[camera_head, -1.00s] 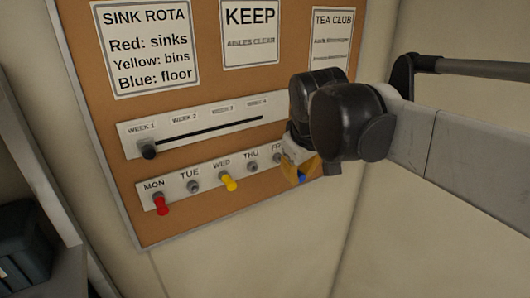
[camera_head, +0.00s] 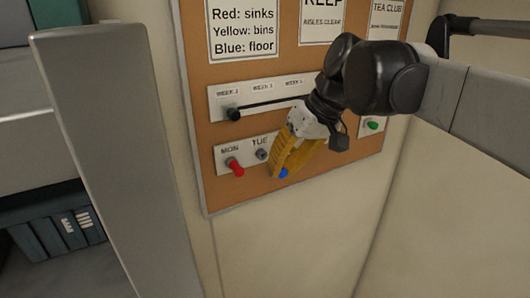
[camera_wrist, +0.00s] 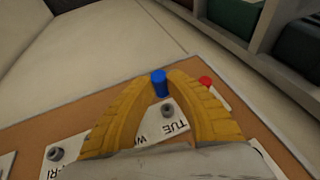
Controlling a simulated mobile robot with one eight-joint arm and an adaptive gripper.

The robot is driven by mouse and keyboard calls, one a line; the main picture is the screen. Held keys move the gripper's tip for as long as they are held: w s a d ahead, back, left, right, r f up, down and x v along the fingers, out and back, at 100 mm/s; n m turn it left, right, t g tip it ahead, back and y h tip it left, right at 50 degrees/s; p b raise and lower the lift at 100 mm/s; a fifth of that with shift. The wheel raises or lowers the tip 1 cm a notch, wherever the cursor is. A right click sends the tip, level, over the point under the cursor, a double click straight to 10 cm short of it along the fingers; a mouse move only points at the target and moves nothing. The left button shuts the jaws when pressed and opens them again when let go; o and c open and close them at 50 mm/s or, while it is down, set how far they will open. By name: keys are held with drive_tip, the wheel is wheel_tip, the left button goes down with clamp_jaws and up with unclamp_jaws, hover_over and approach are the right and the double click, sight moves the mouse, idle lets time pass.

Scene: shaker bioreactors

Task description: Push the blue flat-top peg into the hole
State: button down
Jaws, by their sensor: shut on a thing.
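My gripper (camera_head: 281,171) is shut on the blue peg (camera_head: 284,173), which shows at its yellow fingertips. In the wrist view the blue peg (camera_wrist: 159,80) is between the fingertips, its flat round top visible. The gripper is in front of the weekday strip (camera_head: 221,154), right of the grey TUE socket (camera_head: 261,154), and hides the strip's middle. The TUE socket (camera_wrist: 168,110) also shows between the fingers in the wrist view. I cannot tell whether the peg touches the strip. The red peg (camera_head: 237,170) sits at MON.
A black slider knob (camera_head: 234,114) stands at WEEK 1 above the strip. A green peg (camera_head: 373,125) is on the board's right. Another grey socket (camera_wrist: 56,153) shows near the FRI label. A shelf post (camera_head: 110,150) stands at the left. The wall below the board is clear.

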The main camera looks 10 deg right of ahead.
drive_tip(key=shift+w+a, duration=0.1)
drive_tip(key=shift+w, duration=0.35)
drive_tip(key=shift+w+a, duration=0.45)
drive_tip(key=shift+w, duration=0.4)
drive_tip(key=shift+s, duration=0.1)
drive_tip(key=shift+w+a, duration=0.2)
drive_tip(key=shift+w, duration=0.3)
drive_tip(key=shift+w+a, duration=0.2)
drive_tip(key=shift+w, duration=0.3)
idle(1.0)
drive_tip(key=c, duration=1.4)
unclamp_jaws()
